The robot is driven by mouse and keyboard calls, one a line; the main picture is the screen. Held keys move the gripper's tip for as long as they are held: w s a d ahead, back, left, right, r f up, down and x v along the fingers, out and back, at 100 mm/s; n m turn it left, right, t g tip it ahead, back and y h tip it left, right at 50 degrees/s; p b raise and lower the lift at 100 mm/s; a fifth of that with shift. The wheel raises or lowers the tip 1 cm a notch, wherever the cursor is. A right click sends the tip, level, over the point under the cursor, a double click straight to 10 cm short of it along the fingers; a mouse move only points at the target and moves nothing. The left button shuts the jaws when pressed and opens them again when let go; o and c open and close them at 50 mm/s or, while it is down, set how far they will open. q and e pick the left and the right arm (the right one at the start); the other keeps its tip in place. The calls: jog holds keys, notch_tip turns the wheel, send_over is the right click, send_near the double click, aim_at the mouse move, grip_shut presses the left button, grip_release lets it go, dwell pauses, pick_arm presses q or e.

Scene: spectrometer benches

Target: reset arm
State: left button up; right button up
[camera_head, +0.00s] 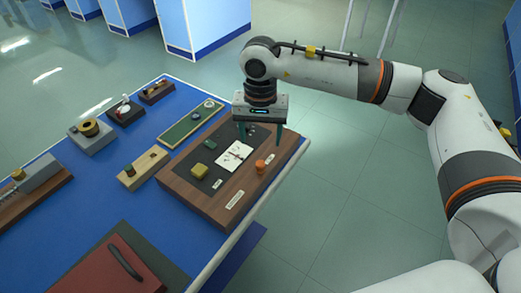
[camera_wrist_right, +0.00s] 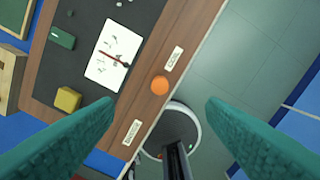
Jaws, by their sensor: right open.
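My right arm reaches in from the right in the head view. Its gripper (camera_head: 272,142) points down over the right part of a wooden board on the blue bench, above the surface. In the right wrist view the two green fingers (camera_wrist_right: 160,125) are spread wide with nothing between them in their grip. An orange round piece (camera_head: 261,166) stands on the board's wooden border near the fingers; it also shows in the right wrist view (camera_wrist_right: 159,85). My left gripper is not in the head view.
The wooden board (camera_head: 219,213) holds a white card (camera_head: 234,156), a yellow block (camera_head: 199,171) and a green block (camera_head: 210,144). Other trays, including a green one (camera_head: 175,133), stand to the left. A dark red case (camera_head: 95,268) lies in front. Open floor (camera_head: 330,200) is right of the bench.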

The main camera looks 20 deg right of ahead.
notch_tip(320, 180, up, 2)
dwell(0.5)
